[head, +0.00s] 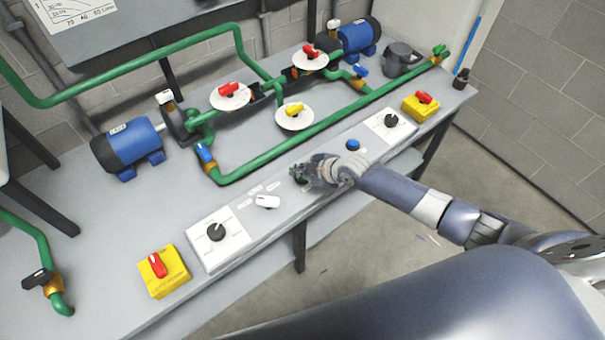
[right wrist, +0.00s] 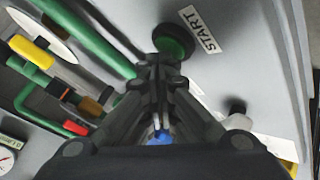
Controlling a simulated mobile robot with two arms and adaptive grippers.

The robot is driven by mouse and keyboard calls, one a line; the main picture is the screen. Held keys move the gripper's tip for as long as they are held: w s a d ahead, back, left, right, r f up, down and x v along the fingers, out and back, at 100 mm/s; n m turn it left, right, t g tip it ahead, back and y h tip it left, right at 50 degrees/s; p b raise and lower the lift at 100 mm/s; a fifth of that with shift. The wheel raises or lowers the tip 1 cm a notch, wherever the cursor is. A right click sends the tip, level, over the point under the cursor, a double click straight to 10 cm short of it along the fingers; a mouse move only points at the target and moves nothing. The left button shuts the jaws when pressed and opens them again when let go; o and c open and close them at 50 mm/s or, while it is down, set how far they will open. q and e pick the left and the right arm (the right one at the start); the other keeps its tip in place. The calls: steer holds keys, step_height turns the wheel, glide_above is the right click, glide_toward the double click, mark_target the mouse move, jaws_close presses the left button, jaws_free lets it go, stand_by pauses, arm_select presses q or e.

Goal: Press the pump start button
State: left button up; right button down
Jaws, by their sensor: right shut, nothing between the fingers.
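The green start button (right wrist: 172,40) shows in the right wrist view, next to a white label (right wrist: 200,29) reading START. My right gripper (right wrist: 160,72) is shut and empty, its fingertips pointing at the button and very close to its near edge. I cannot tell whether they touch it. In the head view my right gripper (head: 301,173) is over the front strip of the bench and mostly hides the button. My left gripper is not in view.
Green pipes (head: 290,138) with valves run behind. Yellow switch boxes (head: 175,281) with red handles sit toward both ends of the grey bench (head: 110,225).

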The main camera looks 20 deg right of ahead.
steer(key=shift+r+p, duration=0.35)
steer(key=shift+r, duration=0.15)
steer(key=shift+r, duration=0.1)
step_height(320, 180, up, 6)
steer(key=p, duration=0.5)
stand_by(0.7)
